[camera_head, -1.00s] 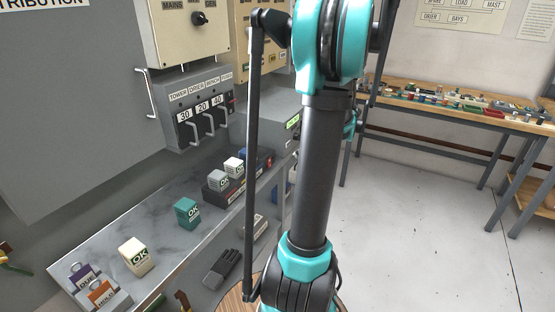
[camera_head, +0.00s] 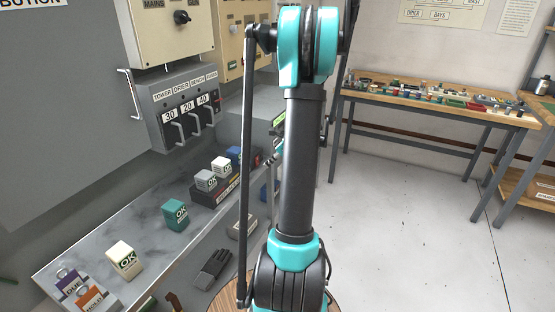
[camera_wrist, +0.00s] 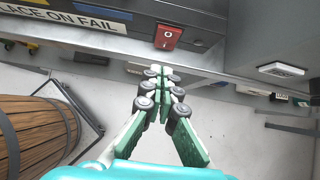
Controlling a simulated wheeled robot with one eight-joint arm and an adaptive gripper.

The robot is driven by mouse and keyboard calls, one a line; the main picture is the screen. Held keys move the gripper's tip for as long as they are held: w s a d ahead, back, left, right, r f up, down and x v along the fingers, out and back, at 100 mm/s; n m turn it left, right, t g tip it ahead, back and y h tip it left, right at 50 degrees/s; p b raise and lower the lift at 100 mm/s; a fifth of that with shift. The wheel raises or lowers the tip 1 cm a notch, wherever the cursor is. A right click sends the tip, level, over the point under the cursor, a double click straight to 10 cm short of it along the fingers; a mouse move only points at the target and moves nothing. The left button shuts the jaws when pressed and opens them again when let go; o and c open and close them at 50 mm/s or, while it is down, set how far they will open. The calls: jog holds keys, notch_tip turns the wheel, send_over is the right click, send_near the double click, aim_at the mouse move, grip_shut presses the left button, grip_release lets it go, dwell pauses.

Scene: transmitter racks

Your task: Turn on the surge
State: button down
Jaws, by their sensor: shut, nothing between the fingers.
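A small red switch (camera_wrist: 168,37) marked "O" sits on the front of a dark unit (camera_wrist: 118,12) at the top of the wrist view. No label reading "surge" is legible in either view. My gripper (camera_wrist: 159,75) shows in the wrist view with its green fingers together and nothing between them. Its tips appear just below the red switch in the picture, apart from it, near the pale shelf edge (camera_wrist: 95,47). In the head view my arm stands in front and the gripper cannot be made out.
A grey breaker box (camera_head: 178,110) with several levers hangs above a marble-look shelf (camera_head: 140,215). The shelf holds boxes marked OK, including a teal one (camera_head: 176,214). A wooden barrel (camera_wrist: 35,135) stands at left in the wrist view. Open floor (camera_head: 400,200) lies to the right.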

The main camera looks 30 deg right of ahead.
aim_at(258, 163)
jog(key=shift+w+a+f, duration=0.15)
jog(key=shift+w+a, duration=0.65)
jog(key=shift+w, duration=0.2)
jog(key=shift+w+a+f, duration=0.1)
jog(key=shift+w+a, duration=0.1)
jog(key=shift+r, duration=0.8)
jog(key=shift+d, duration=0.1)
